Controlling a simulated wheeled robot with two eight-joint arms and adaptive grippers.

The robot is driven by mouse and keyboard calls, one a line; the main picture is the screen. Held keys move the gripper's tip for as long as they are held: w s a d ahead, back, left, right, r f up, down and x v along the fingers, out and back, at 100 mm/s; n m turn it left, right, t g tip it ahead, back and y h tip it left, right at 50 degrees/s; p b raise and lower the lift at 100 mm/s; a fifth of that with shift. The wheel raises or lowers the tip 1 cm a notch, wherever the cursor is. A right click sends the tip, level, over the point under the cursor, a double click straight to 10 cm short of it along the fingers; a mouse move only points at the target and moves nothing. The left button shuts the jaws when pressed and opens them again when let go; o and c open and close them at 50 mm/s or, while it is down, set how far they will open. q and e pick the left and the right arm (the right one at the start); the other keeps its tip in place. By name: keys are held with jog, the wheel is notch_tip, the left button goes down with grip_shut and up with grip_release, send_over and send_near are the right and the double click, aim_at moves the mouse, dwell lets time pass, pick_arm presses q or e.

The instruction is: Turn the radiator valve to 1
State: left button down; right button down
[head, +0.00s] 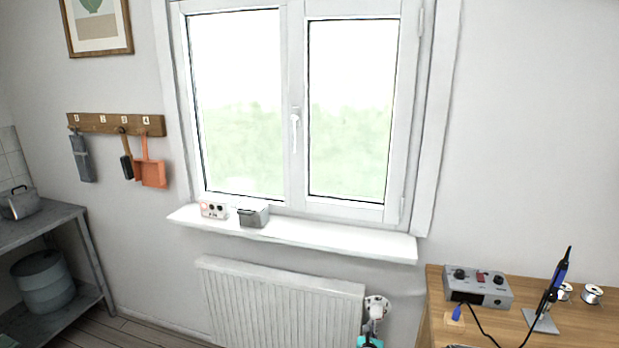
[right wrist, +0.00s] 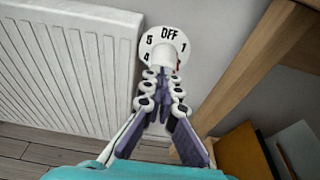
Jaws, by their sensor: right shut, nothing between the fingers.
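The radiator valve (right wrist: 152,36) has a round white dial right of the radiator (head: 280,300). In the right wrist view, OFF is at the top, 1 at the right, 5 and 4 at the left. A white knob (right wrist: 163,62) sticks out from the dial, with a small red mark at its right edge. The valve also shows in the head view (head: 377,303). My right gripper (right wrist: 164,80) is shut and empty just in front of the knob, hiding the dial's lower part. I cannot tell whether it touches the knob. My left gripper is not in view.
A wooden table (head: 435,310) stands right of the valve, bearing a grey soldering station (head: 478,287). Its leg (right wrist: 245,65) is close to the right of my gripper. The white windowsill (head: 330,238) juts out above the radiator.

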jog(key=shift+w+d+f, duration=0.1)
jog(key=shift+w+d, duration=0.45)
jog(key=shift+w, duration=0.35)
jog(key=shift+w+d, duration=0.5)
jog(key=shift+w, duration=0.45)
jog(key=shift+w+d+f, duration=0.1)
jog(key=shift+w+d, duration=0.45)
jog(key=shift+w, duration=0.35)
jog(key=shift+f, duration=0.2)
jog(key=shift+a, duration=0.3)
jog(key=shift+r, duration=0.45)
send_near(376, 315)
jog(key=shift+w+d, duration=0.25)
jog(key=shift+w, duration=0.55)
